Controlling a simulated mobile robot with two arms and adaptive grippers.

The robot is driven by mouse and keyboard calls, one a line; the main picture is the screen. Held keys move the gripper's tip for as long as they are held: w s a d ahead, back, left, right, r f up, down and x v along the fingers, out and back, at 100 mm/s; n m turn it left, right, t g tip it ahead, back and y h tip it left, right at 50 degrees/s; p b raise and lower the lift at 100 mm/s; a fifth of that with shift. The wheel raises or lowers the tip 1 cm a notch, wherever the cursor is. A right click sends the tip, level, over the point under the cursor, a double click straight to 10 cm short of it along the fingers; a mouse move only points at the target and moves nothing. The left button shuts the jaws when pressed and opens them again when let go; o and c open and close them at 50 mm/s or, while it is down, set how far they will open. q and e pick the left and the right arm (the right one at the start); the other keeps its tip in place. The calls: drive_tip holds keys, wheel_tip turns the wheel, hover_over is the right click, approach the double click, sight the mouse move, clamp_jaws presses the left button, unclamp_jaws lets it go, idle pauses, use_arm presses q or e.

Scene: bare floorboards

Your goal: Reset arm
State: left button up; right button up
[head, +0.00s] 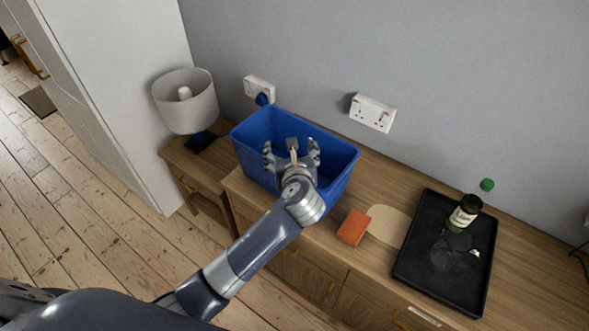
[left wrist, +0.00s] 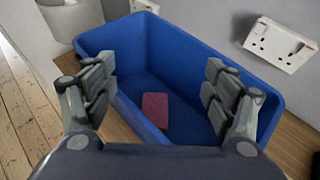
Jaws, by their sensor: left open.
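My left gripper (head: 291,158) is over the blue bin (head: 339,179) on the wooden cabinet. Its fingers are wide apart and hold nothing. In the left wrist view, the open fingers of the left gripper (left wrist: 160,95) frame the blue bin (left wrist: 190,55). A dark red block (left wrist: 155,109) lies on the bin's floor, below and between the fingers. In the head view a small grey thing (head: 292,143) shows between the fingers inside the bin; I cannot tell what it is. My right gripper is in neither view.
An orange-red block (head: 354,227) lies on the cabinet, right of the bin, beside a pale rounded board (head: 389,224). A black tray (head: 413,262) holds a dark bottle (head: 464,213) and a clear glass-like item. A lamp (head: 186,101) stands left. Wall sockets (head: 372,113) are behind.

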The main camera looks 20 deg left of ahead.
use_arm(q)
drive_tip(key=shift+v, duration=1.45)
drive_tip(key=s+a+f+n+g+h, duration=0.2)
drive_tip(key=s+f+n+g, duration=0.15)
drive_tip(key=s+n, duration=0.65)
drive_tip(key=s+a+f+n+g+h, duration=0.1)
drive_tip(key=s+a+f+n+g, duration=0.2)
drive_tip(key=s+n, duration=0.7)
drive_tip(key=s+f+n+g+h, duration=0.25)
drive_tip(key=s+f+n, duration=0.25)
drive_tip(key=s+n, duration=0.55)
wheel_tip(320, 180, down, 32)
drive_tip(key=s+m+g+b, duration=0.1)
drive_tip(key=s+b, duration=0.1)
drive_tip(key=b, duration=0.3)
drive_tip(key=s+a+f+g+b, duration=0.1)
drive_tip(key=s+a+f+b, duration=0.2)
drive_tip(key=s+f, duration=1.3)
wheel_tip(320, 180, down, 3)
drive_tip(key=shift+s+r, duration=0.25)
drive_tip(key=shift+s, duration=0.1)
